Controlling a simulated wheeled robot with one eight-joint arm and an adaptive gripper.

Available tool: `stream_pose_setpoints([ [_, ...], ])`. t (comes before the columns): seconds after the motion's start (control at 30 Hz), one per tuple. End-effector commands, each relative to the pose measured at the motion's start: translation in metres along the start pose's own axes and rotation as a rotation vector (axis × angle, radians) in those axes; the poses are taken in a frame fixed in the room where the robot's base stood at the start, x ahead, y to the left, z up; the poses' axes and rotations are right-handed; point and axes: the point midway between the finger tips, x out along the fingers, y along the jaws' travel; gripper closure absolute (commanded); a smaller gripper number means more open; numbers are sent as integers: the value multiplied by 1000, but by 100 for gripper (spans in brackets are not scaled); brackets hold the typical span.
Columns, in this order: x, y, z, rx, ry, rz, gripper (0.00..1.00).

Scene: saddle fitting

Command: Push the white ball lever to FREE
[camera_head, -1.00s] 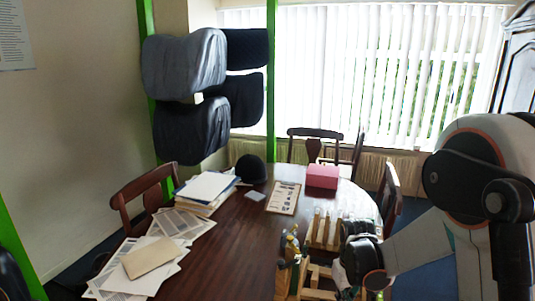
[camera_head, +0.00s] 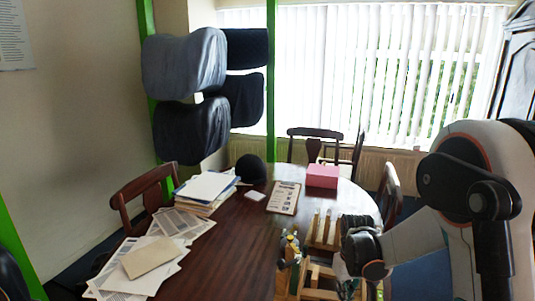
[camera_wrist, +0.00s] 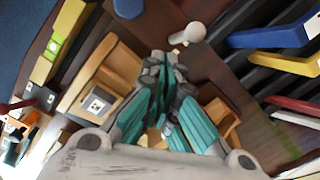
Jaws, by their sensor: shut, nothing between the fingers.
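A white ball lever (camera_wrist: 188,35) shows at the top middle of the wrist view, a pale knob on a short stem. I cannot tell from this view whether the fingertips touch the lever. No FREE marking can be read. In the head view my gripper (camera_head: 347,285) is low at the right, beside wooden fixtures (camera_head: 322,232) on the table, and its fingers are mostly hidden. The lever cannot be made out there.
Light wooden blocks (camera_wrist: 115,72) lie close beside the fingers, one with a square tag. The table (camera_head: 225,262) also carries papers (camera_head: 150,258), a clipboard (camera_head: 284,198) and a pink box (camera_head: 322,176).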

Motion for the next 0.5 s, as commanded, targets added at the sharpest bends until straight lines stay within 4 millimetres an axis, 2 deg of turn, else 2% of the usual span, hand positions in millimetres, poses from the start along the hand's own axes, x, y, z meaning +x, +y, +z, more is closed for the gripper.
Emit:
stream_pose_setpoints([
  [0.5, 0, -2, 3, 0, 0, 0, 100],
])
